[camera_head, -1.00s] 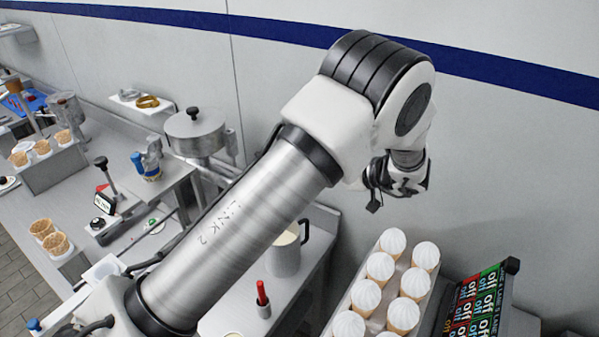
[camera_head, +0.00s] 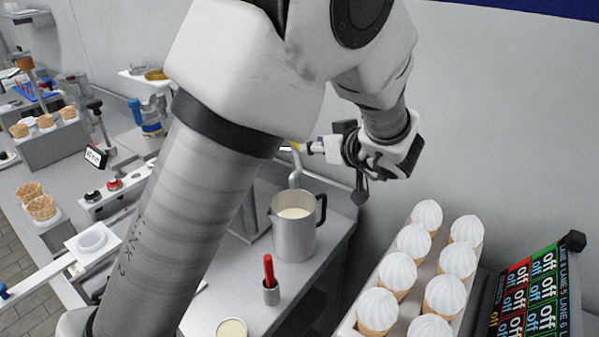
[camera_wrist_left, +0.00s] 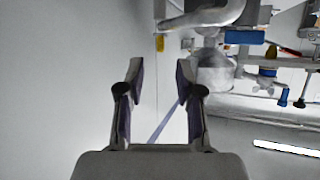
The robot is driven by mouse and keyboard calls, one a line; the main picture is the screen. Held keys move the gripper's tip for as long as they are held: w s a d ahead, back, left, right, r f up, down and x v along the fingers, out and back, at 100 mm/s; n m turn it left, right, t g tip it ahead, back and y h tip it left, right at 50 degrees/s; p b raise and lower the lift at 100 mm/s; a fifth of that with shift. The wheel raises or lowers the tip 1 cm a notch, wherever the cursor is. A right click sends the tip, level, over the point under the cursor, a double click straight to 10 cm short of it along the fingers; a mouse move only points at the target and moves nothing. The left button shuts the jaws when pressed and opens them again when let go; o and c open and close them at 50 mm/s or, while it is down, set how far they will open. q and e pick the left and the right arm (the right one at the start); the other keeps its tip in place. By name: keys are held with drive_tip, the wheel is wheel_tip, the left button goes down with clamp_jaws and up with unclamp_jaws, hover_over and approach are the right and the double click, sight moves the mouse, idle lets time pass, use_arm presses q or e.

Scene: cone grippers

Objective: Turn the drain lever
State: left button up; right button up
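My left gripper (camera_head: 335,148) is at the upper middle of the head view, near the wall and above the metal jug. In the left wrist view its two fingers (camera_wrist_left: 159,72) are spread apart with nothing between them. A small yellow piece (camera_head: 296,146) shows just left of the gripper in the head view, partly hidden by my arm. A yellow piece also shows ahead of the fingertips in the left wrist view (camera_wrist_left: 160,43), apart from them. I cannot tell for sure whether it is the drain lever. My right gripper is not in view.
A metal jug (camera_head: 294,236) of pale liquid stands below my left gripper. A red-handled tool (camera_head: 269,272) stands in a small metal cup. Several white-topped cones (camera_head: 398,271) stand in a rack at the right, beside an "off" panel (camera_head: 535,295). My arm hides much of the counter.

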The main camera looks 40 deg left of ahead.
use_arm(q)
drive_tip(key=x, duration=0.5)
drive_tip(key=r+x, duration=0.1)
drive_tip(key=x, duration=0.1)
drive_tip(key=shift+w+a+f, duration=0.1)
drive_tip(key=shift+a+f, duration=0.1)
drive_tip(key=shift+a, duration=0.3)
drive_tip(key=shift+d, duration=0.1)
clamp_jaws()
